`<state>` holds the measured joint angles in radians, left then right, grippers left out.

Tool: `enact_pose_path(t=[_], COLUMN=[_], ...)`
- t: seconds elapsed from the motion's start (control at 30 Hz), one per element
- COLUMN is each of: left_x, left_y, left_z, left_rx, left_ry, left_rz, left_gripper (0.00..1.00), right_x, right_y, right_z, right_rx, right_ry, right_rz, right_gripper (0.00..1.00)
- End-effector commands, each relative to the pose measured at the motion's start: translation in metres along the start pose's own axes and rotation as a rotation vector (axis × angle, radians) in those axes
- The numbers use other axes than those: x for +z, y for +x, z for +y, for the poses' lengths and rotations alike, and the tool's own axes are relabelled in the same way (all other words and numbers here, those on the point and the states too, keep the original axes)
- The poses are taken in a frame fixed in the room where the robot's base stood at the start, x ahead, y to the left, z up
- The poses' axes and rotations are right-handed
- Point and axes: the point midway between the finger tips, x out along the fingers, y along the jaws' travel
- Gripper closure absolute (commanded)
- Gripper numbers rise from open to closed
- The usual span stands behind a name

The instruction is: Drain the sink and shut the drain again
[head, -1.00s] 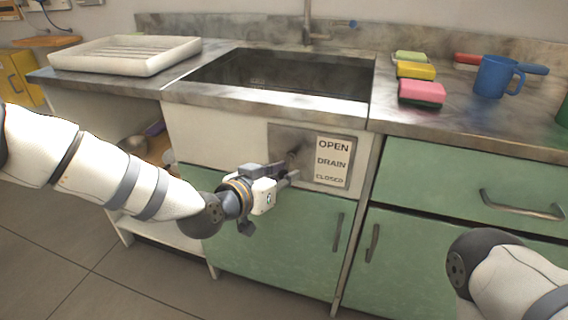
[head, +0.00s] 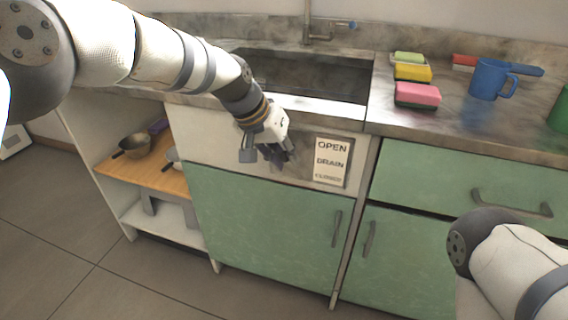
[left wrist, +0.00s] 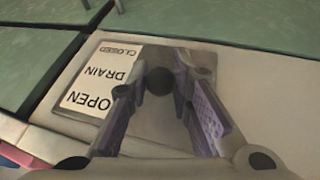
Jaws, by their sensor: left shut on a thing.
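The sink (head: 305,75) is a dark basin in the counter, partly hidden by my left arm; I cannot tell how much water is in it. The drain panel (head: 346,185) on the front below it carries a white label (head: 331,161) reading OPEN, DRAIN, CLOSED from top to bottom. My left gripper (head: 278,157) is at the panel, left of the label, pointing down. In the left wrist view its purple-padded fingers are shut on the dark round drain knob (left wrist: 158,81). The lever's exact position is hard to tell. My right gripper is out of view.
Sponges (head: 417,95), a blue mug (head: 490,79) and a red-and-blue object (head: 500,65) are on the counter at right. Green cupboard doors (head: 265,220) with handles lie below the panel. An open shelf (head: 150,175) with a pan (head: 135,145) is at left.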

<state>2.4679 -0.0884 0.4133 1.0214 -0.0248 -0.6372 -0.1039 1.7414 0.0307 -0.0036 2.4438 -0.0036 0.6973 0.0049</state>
Motion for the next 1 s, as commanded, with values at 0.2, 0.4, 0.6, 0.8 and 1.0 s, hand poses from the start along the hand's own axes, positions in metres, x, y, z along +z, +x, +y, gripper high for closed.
enact_pose_path(t=[0.2, 0.4, 0.6, 0.8, 1.0], left_x=[-0.0003, -0.0014, -0.0017, -0.0016, -0.0022], left_y=[0.0019, -0.0003, -0.0011, -0.0011, -0.0014], left_z=[-0.0004, 0.0002, 0.0004, 0.0005, 0.0006], left_rx=[-0.003, -0.005, -0.005, -0.004, -0.004], left_ry=[-0.019, -0.023, -0.024, -0.024, -0.024], left_rz=[-0.071, -0.094, -0.096, -0.096, -0.094], left_gripper=[1.0, 1.0, 1.0, 0.73, 0.59], right_x=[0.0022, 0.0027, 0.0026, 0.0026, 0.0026], right_y=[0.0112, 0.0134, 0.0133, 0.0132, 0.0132], right_z=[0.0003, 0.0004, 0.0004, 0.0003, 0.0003], right_rx=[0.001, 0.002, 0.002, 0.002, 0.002], right_ry=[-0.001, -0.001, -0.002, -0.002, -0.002], right_rz=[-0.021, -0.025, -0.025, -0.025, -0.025], right_gripper=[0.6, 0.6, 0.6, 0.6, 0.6])
